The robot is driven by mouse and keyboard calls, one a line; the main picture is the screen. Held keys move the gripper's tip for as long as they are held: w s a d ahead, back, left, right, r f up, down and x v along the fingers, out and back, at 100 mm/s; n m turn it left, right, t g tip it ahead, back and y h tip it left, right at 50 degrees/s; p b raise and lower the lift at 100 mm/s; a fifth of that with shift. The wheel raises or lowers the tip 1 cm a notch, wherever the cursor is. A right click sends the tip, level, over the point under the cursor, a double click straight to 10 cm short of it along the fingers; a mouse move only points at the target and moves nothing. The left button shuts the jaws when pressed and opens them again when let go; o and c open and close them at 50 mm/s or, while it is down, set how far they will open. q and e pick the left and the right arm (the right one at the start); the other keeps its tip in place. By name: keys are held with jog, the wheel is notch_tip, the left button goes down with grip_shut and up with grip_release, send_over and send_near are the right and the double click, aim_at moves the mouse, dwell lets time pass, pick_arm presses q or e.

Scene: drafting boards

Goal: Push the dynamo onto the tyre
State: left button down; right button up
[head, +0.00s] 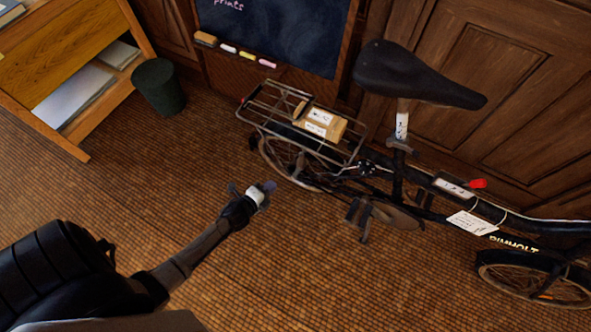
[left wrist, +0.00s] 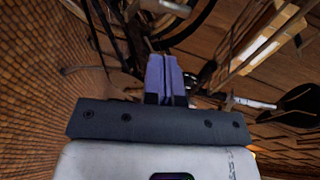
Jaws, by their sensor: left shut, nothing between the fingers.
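A black bicycle has its rear wheel under a metal rack. Its rear tyre (head: 264,157) shows as a dark arc below the rack in the head view. My left gripper (head: 270,186) is shut and empty, its bluish fingertips in front of the wheel's lower left part. In the left wrist view the shut fingers (left wrist: 166,76) point toward the wheel, with dark frame parts around them. I cannot make out the dynamo for certain among the dark parts near the wheel. Whether the fingertips touch anything is not clear. My right gripper is not in view.
A cardboard parcel (head: 322,121) lies on the rack (head: 263,117). The saddle (head: 412,76) and a pedal (head: 357,212) stick out. A dark bin (head: 158,87) and a wooden cabinet (head: 62,55) stand at the left. The tiled floor (head: 150,190) between them and the bicycle is clear.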

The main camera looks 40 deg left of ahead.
pick_arm(q)
jog(key=shift+w+f, duration=0.1)
jog(key=shift+f, duration=0.2)
jog(key=b, duration=0.6)
send_near(300, 161)
jog(key=x, duration=0.3)
jog(key=f+x, duration=0.1)
jog(key=x, duration=0.2)
jog(key=shift+w+r, duration=0.1)
jog(key=shift+w, duration=0.45)
jog(key=shift+r, duration=0.1)
